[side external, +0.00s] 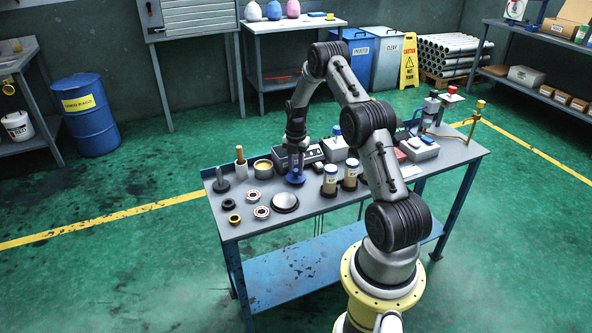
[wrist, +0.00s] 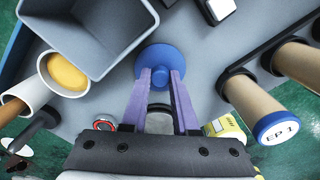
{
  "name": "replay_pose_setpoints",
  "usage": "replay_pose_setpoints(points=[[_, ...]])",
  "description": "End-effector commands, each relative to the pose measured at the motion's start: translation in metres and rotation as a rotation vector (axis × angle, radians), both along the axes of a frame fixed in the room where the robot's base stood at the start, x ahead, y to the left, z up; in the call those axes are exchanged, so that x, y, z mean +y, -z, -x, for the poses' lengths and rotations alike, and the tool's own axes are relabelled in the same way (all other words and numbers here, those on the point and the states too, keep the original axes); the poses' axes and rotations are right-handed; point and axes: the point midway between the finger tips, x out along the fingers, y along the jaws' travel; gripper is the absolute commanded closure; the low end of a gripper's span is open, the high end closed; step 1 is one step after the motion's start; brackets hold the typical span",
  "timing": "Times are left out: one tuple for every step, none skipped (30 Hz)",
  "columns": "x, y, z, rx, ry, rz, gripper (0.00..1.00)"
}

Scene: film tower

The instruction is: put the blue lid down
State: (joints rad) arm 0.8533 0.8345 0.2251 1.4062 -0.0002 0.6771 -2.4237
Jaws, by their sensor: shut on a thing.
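The blue lid (side external: 295,178) is a round disc with a raised middle. It is under my gripper (side external: 296,168), over the middle-left part of the worktable (side external: 318,213). In the wrist view the lid (wrist: 160,54) lies at the tips of my gripper (wrist: 160,76), whose two purple fingers are shut on its raised middle. The fingers hide part of the lid. I cannot tell whether its underside touches the tabletop or hangs just above it.
A grey open bin (wrist: 90,35) stands close left of the lid in the wrist view, beside a white cup with yellow contents (wrist: 67,73). Tan canisters (side external: 330,181) stand to the right.

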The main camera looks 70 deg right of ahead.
Motion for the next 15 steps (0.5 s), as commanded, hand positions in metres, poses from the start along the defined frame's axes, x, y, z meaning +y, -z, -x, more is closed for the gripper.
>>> replay_pose_setpoints(points=[[0.0001, 0.006, 0.0001, 0.001, 0.0, -0.001, 1.0], [0.0, 0.0078, 0.0, 0.0, 0.0, 0.0, 1.0], [-0.0003, 0.0085, -0.0003, -0.001, 0.0, 0.001, 1.0], [-0.0004, 0.0084, -0.0004, -0.001, 0.0, 0.002, 1.0], [-0.0005, 0.0081, -0.0004, -0.002, 0.0, 0.002, 1.0], [-0.0005, 0.008, -0.0004, -0.002, 0.0, 0.002, 1.0], [-0.0004, 0.008, -0.0003, -0.001, 0.0, 0.002, 1.0], [-0.0004, 0.0079, -0.0003, -0.001, 0.0, 0.002, 1.0], [-0.0003, 0.0081, -0.0003, -0.001, 0.0, 0.002, 1.0], [-0.0003, 0.0086, -0.0002, -0.001, 0.0, 0.001, 1.0], [-0.0003, 0.0093, -0.0002, -0.001, 0.0, 0.001, 1.0], [-0.0003, 0.0104, -0.0002, -0.001, 0.0, 0.001, 1.0], [-0.0003, 0.0112, -0.0003, -0.001, 0.0, 0.001, 1.0], [-0.0004, 0.0111, -0.0003, -0.001, 0.0, 0.002, 0.69], [-0.0004, 0.0109, -0.0004, -0.002, 0.0, 0.002, 0.61]])
